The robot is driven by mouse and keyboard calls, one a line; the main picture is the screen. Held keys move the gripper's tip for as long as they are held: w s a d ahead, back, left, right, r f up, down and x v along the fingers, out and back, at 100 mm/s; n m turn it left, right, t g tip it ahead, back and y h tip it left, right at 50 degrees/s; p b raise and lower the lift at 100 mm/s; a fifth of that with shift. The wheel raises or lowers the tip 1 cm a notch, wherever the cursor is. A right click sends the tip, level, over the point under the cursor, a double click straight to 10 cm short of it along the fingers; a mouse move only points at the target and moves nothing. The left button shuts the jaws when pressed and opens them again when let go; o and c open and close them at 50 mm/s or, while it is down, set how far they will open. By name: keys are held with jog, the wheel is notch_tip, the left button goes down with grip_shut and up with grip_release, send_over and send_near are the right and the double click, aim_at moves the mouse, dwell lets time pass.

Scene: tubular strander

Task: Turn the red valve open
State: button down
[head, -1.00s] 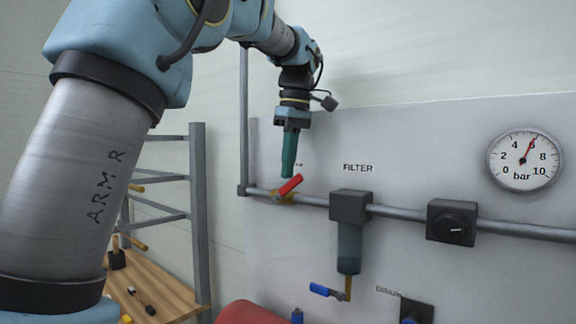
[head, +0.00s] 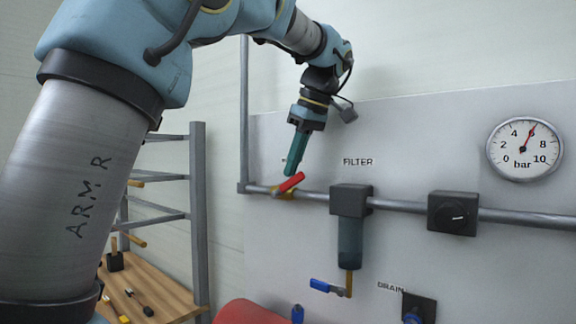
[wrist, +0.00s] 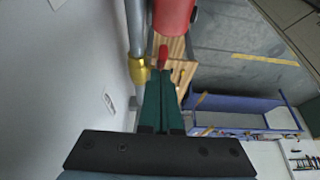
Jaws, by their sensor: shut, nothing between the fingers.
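The red valve handle (head: 290,182) slants up to the right from its brass body (head: 281,193) on the horizontal grey pipe. My gripper (head: 290,173) has green fingers, shut and empty, just above the handle, tilted with the tips to the lower left. In the wrist view my gripper (wrist: 164,74) has its fingers together, with the red handle (wrist: 163,52) showing just beyond the tips and the brass body (wrist: 139,74) to their left. I cannot tell whether the tips touch the handle.
The filter (head: 350,202) hangs from the pipe to the right, with a blue lever (head: 320,285) below it. A black knob (head: 452,214) sits further right. The gauge (head: 525,149) reads about 6 bar. A wooden bench (head: 150,290) stands lower left and a red tank (head: 247,312) at the bottom.

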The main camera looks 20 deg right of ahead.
aim_at(304, 176)
jog(key=shift+s+d+f+b, duration=0.2)
jog(key=shift+s+f+b, duration=0.1)
jog(key=shift+f+b, duration=0.35)
jog(key=shift+s+d+f+t+y+b, duration=0.25)
jog(key=shift+s+f+t+y+b, duration=0.35)
jog(key=shift+b, duration=0.5)
jog(key=shift+s+d+f+t+b, duration=0.15)
jog(key=shift+f+t+b, duration=0.15)
jog(key=shift+t+b, duration=0.6)
jog(key=shift+b, duration=0.3)
jog(key=shift+s+d+f, duration=0.1)
jog(key=shift+s+f, duration=0.1)
jog(key=shift+f, duration=0.05)
